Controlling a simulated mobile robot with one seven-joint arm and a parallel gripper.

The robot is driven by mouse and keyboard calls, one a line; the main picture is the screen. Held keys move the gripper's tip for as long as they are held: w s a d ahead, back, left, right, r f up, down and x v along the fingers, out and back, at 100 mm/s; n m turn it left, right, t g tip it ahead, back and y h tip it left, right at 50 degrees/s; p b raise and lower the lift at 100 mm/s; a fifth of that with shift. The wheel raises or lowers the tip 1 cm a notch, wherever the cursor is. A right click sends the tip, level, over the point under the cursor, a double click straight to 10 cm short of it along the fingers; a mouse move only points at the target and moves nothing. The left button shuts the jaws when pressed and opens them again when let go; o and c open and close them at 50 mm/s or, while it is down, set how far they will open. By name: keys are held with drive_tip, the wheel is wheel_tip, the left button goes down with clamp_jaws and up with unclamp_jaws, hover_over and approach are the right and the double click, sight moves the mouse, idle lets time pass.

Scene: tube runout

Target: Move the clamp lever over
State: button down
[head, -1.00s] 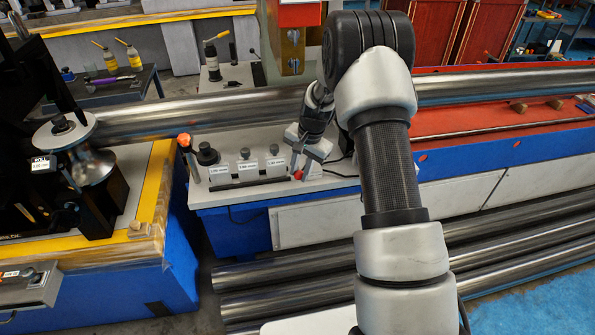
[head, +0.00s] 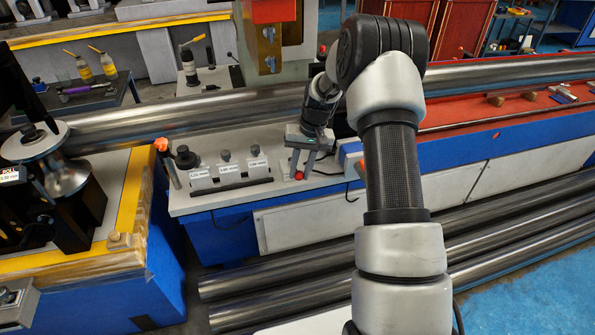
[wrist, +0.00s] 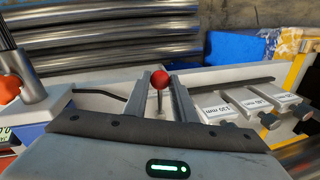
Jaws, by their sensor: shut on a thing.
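The clamp lever shows as a red ball knob (head: 299,176) at the front of the grey bench top, below my gripper (head: 300,165). In the wrist view, the red knob (wrist: 160,79) sits on a thin stem between the two fingers of my gripper (wrist: 161,84). My gripper is shut on the lever, with the knob sticking out past the fingertips. The foot of the lever is hidden by the gripper body.
Labelled grey blocks (head: 229,174) stand left of my gripper. An orange-knobbed handle (head: 161,145) stands at the bench's left end. A long steel tube (head: 190,112) runs behind. Several tubes (head: 260,285) lie below in front. A dark cable lies near my gripper.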

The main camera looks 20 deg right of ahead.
drive_tip(key=shift+d, duration=0.1)
idle(0.3)
drive_tip(key=c, duration=1.5)
unclamp_jaws()
drive_tip(key=shift+o, duration=0.2)
drive_tip(key=d+r+p, duration=0.1)
drive_tip(key=d+r, duration=0.2)
drive_tip(key=r, duration=1.4)
drive_tip(key=shift+s, duration=0.35)
drive_tip(key=shift+d+r, duration=0.1)
drive_tip(key=shift+r, duration=0.05)
